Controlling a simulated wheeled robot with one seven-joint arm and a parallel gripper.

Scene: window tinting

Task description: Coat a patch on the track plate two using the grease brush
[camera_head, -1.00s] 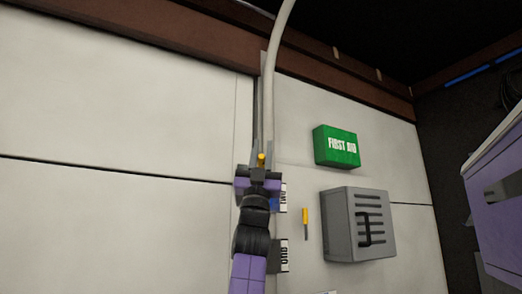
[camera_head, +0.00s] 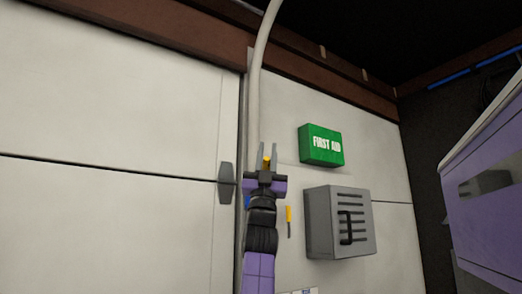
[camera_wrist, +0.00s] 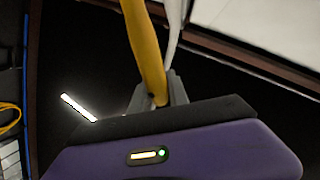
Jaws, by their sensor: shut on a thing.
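My gripper (camera_head: 267,160) is shut on the yellow handle of a tool, taken as the grease brush (camera_head: 267,163), in front of the pale wall. In the wrist view the yellow handle (camera_wrist: 146,50) rises from between the grey fingers (camera_wrist: 164,92). The bristle end cannot be made out. I cannot identify track plate two with certainty. A small blue patch (camera_head: 247,202) shows at the left edge of my arm, which hides most of what lies behind it.
A dark grey handle-like piece (camera_head: 227,183) is on the wall left of my arm. To the right are a small yellow-and-grey item (camera_head: 289,220), a green first aid box (camera_head: 321,146) and a grey slotted box (camera_head: 340,222). A pale pipe (camera_head: 257,80) runs upward above my gripper.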

